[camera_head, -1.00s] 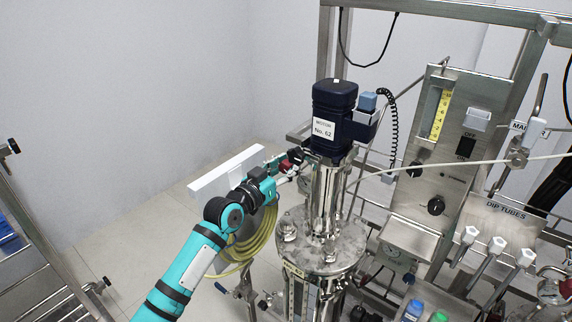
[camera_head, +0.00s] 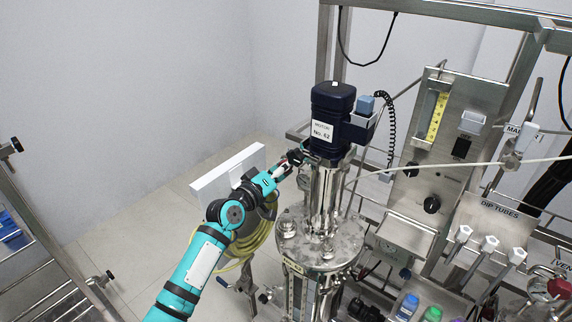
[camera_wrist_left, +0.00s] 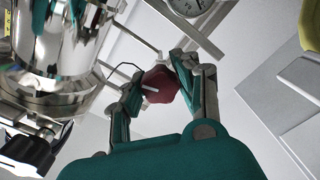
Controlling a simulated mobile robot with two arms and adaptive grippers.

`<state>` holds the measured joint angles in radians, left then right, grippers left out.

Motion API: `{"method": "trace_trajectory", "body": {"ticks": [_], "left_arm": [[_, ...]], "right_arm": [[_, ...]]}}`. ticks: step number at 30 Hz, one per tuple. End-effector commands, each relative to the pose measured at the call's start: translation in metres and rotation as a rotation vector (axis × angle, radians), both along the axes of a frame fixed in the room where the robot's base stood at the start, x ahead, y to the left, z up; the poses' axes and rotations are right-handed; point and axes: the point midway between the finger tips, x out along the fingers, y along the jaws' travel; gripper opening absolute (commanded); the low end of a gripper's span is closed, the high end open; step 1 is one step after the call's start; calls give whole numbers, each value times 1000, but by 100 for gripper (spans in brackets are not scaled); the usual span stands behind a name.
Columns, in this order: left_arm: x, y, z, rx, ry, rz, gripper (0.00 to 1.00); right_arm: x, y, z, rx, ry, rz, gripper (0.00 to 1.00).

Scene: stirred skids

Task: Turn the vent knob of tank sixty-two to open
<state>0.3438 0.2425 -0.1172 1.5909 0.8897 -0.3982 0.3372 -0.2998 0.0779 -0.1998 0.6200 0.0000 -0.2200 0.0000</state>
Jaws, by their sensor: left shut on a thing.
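The tank's motor (camera_head: 333,105) is dark blue and carries a "No. 62" label. It stands on a steel column above the tank's round lid (camera_head: 325,245). My left gripper (camera_head: 287,167) is beside the column, left of it and below the motor. In the left wrist view my left gripper (camera_wrist_left: 158,84) is shut on a red knob (camera_wrist_left: 160,88), with a finger on each side. The knob's marking and angle are too small to read. In the head view the fingers largely hide it. My right gripper is not in view.
A steel control panel (camera_head: 455,140) with black knobs and a yellow scale stands to the right. Dip tubes (camera_head: 488,243) and bottles (camera_head: 408,307) are at lower right. A yellow hose (camera_head: 243,255) hangs under my left arm. A step ladder (camera_head: 60,265) is at left.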

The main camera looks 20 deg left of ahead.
Motion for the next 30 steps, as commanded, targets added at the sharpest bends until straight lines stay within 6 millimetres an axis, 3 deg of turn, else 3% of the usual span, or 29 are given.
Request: {"method": "trace_trajectory", "body": {"ticks": [23, 24, 30], "left_arm": [[0, 0, -1, -94, 37, 0, 0], [0, 0, -1, -93, 36, 0, 34], [0, 0, -1, -94, 35, 0, 56]], "right_arm": [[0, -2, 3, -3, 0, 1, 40], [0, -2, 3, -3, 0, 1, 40], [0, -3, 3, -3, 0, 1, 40]]}}
